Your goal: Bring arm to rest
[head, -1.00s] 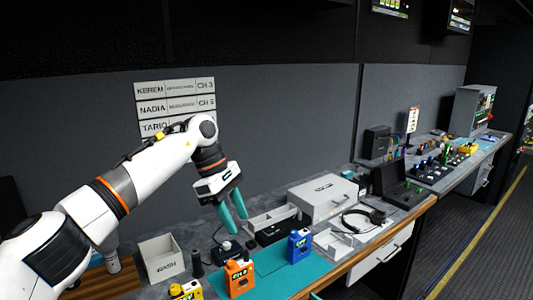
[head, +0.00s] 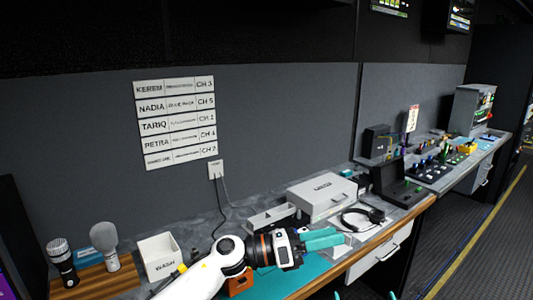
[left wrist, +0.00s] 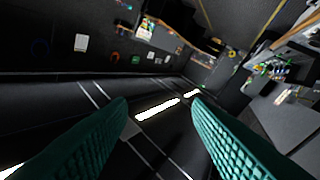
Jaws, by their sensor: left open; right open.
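My left arm comes in low from the bottom left in the head view. Its left gripper (head: 324,239) is held low over the front of the desk, teal fingers pointing right. In the left wrist view the two teal fingers (left wrist: 160,103) stand wide apart with nothing between them, facing the dark room. Only the teal fingertips of my right gripper (head: 365,296) show at the bottom edge, apart and empty. An orange device (head: 240,284) is partly hidden behind my left arm on the teal mat (head: 285,284).
A white box marked WASH (head: 160,258) and two microphones (head: 104,244) on a wooden board (head: 92,284) stand at left. A grey case (head: 322,198), a headset (head: 362,217) and an open tray (head: 271,218) lie behind my gripper. Name strips (head: 176,124) hang on the wall.

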